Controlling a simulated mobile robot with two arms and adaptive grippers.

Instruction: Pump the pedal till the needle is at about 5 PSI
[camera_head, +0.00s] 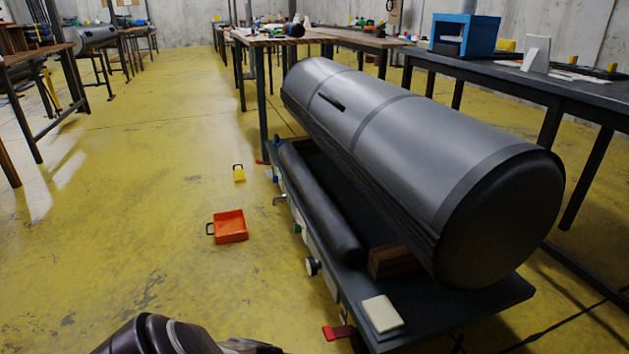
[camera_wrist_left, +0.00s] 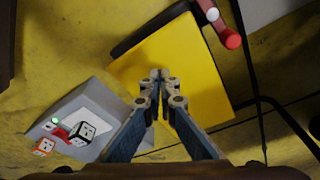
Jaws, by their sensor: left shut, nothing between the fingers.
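A flat yellow plate (camera_wrist_left: 205,85) with a dark bar along its edge, which looks like the pedal, lies under my left gripper (camera_wrist_left: 160,78) in the left wrist view. The gripper is shut and empty, its tips over the plate's left part. I cannot tell whether they touch it. In the head view only my left arm shows at the bottom edge. A small round dial or knob (camera_head: 312,266) sits on the cart's side. No needle can be read. My right gripper is not in view.
A grey box (camera_wrist_left: 95,112) and a red-ended lever (camera_wrist_left: 230,38) flank the plate.

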